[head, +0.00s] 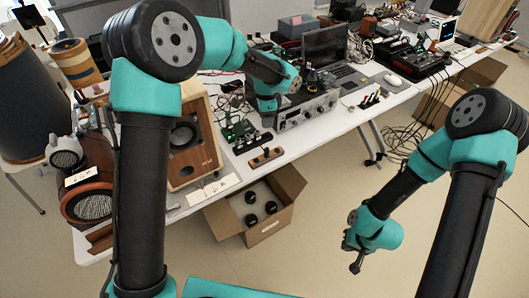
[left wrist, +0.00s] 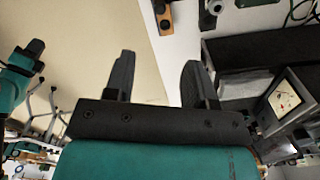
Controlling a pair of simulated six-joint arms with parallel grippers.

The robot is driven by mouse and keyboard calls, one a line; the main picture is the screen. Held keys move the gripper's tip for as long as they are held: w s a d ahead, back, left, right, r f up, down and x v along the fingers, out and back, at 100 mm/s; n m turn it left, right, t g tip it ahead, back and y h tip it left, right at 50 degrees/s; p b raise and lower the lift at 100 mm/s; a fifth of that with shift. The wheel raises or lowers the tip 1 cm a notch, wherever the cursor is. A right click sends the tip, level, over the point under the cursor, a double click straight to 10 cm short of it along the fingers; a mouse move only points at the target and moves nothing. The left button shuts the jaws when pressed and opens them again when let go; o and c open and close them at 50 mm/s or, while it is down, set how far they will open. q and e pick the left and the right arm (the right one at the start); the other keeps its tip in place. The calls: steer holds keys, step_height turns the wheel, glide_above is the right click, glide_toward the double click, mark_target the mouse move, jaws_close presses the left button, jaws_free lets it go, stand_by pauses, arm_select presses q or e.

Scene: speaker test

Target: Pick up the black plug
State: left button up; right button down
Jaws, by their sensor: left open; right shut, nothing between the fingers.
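I cannot tell for certain which piece is the black plug. Small black plug-like pieces stand in a row (head: 370,99) at the table's right part, and another dark row (head: 252,142) lies near the front edge. A wooden strip with dark round spots (head: 266,157) lies in front of that; a similar strip shows at the top of the left wrist view (left wrist: 163,16). My left gripper (head: 268,106) is over the table by the silver amplifier, its fingertips partly hard to see; the left wrist view shows its fingers (left wrist: 155,85) apart and empty. My right gripper (head: 356,266) is shut and empty over the floor.
The silver amplifier (head: 306,111) and a laptop (head: 327,48) stand on the white table (head: 338,124). A wooden speaker (head: 186,135) stands to the left. An open cardboard box (head: 226,221) with black round items sits below the front edge. Cables hang at the right.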

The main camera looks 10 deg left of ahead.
arm_select(q)
steer(key=shift+f, duration=0.1)
glide_toward(267, 148)
steer(key=f, duration=0.5)
steer(key=shift+s+a+f, duration=0.15)
steer(key=shift+s+f, duration=0.05)
steer(key=shift+f, duration=0.2)
steer(key=shift+w+f, duration=0.15)
steer(key=shift+f, duration=2.5)
jaws_close()
